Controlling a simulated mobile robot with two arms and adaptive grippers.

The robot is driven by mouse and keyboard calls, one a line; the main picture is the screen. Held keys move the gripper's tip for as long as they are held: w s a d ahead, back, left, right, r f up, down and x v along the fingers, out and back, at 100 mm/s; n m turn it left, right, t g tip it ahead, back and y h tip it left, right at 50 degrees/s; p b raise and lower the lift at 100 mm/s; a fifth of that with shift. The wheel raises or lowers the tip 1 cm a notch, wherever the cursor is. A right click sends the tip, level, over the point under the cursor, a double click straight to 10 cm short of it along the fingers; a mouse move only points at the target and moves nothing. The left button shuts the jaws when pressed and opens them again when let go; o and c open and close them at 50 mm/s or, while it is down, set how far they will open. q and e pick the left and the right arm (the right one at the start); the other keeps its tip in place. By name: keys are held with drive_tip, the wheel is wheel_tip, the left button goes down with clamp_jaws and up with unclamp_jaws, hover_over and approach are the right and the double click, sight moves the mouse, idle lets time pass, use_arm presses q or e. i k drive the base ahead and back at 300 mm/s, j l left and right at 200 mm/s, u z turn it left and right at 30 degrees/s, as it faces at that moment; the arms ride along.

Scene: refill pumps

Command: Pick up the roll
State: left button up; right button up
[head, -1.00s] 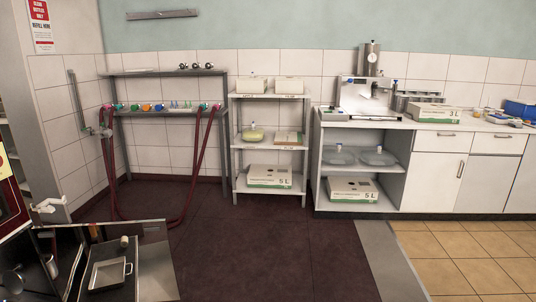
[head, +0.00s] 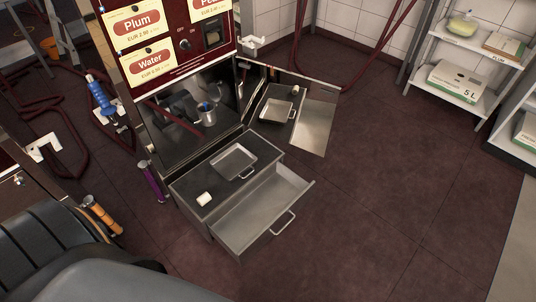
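A small white roll (head: 204,198) lies on the dark top of a low metal ledge (head: 190,188) at the foot of the dispenser, near its front left corner. A shallow metal tray with a handle (head: 233,162) sits on the same ledge, behind and to the right of the roll. Below the ledge a metal drawer (head: 262,210) is pulled out and looks empty. Neither of my grippers is in view.
The red dispenser (head: 178,62) carries Plum and Water labels. A mirror-like panel (head: 315,118) stands open at its right and reflects the tray. Purple (head: 152,182) and orange (head: 102,215) handles hang to the left. Dark floor (head: 375,190) is clear on the right.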

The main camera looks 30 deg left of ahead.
sight(203, 199)
drive_tip(key=u, duration=0.75)
